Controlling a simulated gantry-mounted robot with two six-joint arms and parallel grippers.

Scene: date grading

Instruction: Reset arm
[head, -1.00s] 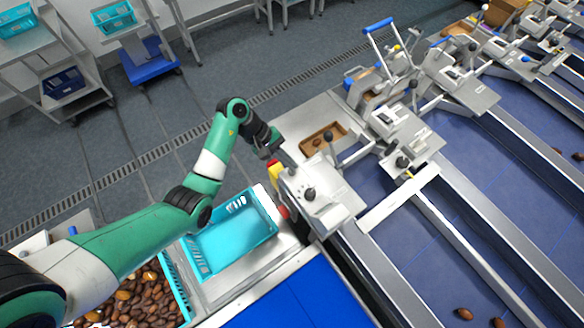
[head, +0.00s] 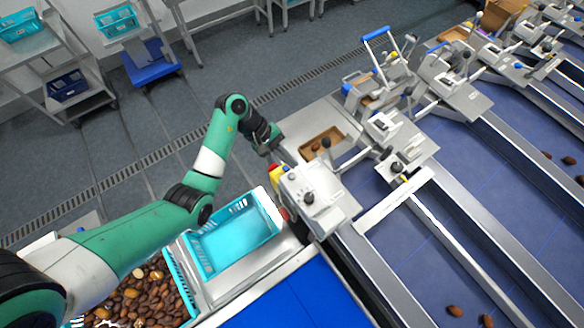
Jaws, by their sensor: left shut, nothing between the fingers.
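My left gripper (head: 270,150) is at the end of the green and white arm that comes in from the left in the head view. It is shut and empty. It hangs above the metal table, just left of a brown tray (head: 310,149) and above a machine with red and yellow parts. My right gripper is not in view.
An empty turquoise crate (head: 207,262) stands below the gripper. A second turquoise crate (head: 183,285) full of brown dates is at lower left. Grey machines (head: 318,203) line the blue conveyor lanes (head: 440,262) at right, with a few dates on them.

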